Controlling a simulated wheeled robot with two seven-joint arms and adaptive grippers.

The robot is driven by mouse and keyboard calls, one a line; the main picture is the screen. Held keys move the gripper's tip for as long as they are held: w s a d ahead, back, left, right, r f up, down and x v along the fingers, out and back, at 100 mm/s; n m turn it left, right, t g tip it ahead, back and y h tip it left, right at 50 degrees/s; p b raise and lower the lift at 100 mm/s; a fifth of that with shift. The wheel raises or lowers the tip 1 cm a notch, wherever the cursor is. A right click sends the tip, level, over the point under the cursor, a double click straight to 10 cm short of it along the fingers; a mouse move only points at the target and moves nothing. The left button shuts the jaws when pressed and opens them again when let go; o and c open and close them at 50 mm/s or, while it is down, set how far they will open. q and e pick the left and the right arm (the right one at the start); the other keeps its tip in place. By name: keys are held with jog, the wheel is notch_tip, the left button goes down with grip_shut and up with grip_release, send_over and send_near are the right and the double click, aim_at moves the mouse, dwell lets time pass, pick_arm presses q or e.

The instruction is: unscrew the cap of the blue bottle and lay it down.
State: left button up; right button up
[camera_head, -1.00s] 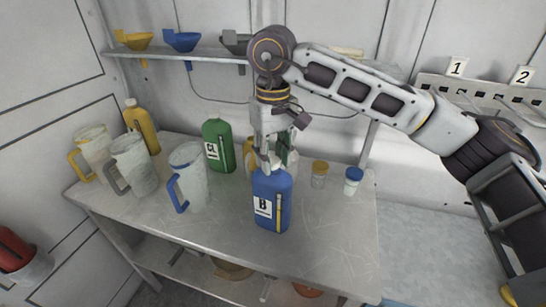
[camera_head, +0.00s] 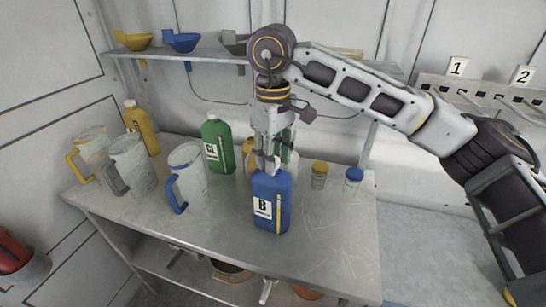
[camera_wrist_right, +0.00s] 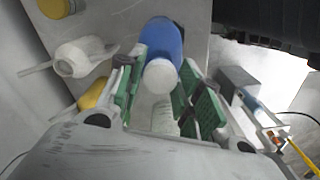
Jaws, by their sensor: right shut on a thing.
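The blue bottle (camera_head: 271,205) with a "B" label stands upright near the front of the metal table. My right gripper (camera_head: 268,161) points down at its top. The jaws are shut on the bottle's white cap (camera_wrist_right: 160,76). In the right wrist view, the green finger pads (camera_wrist_right: 158,90) lie on both sides of the cap, with the blue body (camera_wrist_right: 163,40) beyond it. In the head view the fingers mostly hide the cap, and I cannot tell whether it is still seated on the neck. My left gripper is not in view.
Several jugs, including a blue-handled one (camera_head: 188,178), stand to the left. A green bottle (camera_head: 217,146) and a yellow bottle (camera_head: 141,128) stand behind. Two small jars, yellow-lidded (camera_head: 319,175) and blue-lidded (camera_head: 353,180), are at the right. The front right of the table (camera_head: 335,235) is bare.

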jog(key=shift+f+n, duration=0.3)
jog(key=shift+n, duration=0.4)
jog(key=o, duration=1)
jog(key=shift+w, duration=0.15)
jog(key=shift+o, duration=0.8)
jog(key=shift+r, duration=0.2)
jog(key=shift+o, duration=1.1)
